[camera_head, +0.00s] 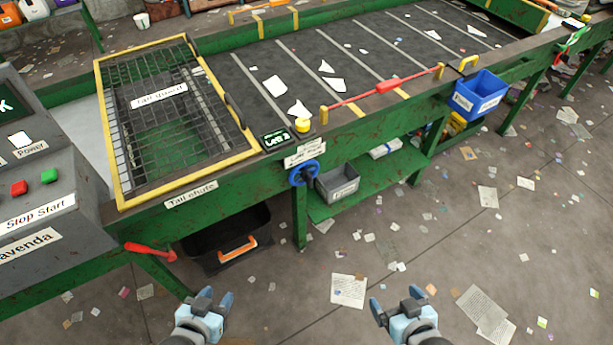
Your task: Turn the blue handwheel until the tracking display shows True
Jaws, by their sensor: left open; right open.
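The blue handwheel (305,173) is mounted on the green front side of the belt frame, below a white label. A small dark tracking display (275,139) with light text sits on the frame's top edge, up and left of the wheel; its text looks like "Left 3", and does not look like True. My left gripper (217,296) is open and empty at the bottom, below and left of the wheel and well apart from it. My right gripper (396,299) is open and empty at the bottom, below and right of the wheel. Neither touches anything.
A yellow-framed tail guard (120,130) covers the belt's left end. A red lever (150,250) juts out lower left. A grey bin (338,183) stands right of the wheel on a shelf. A blue bin (480,94) hangs further right. Papers litter the open floor.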

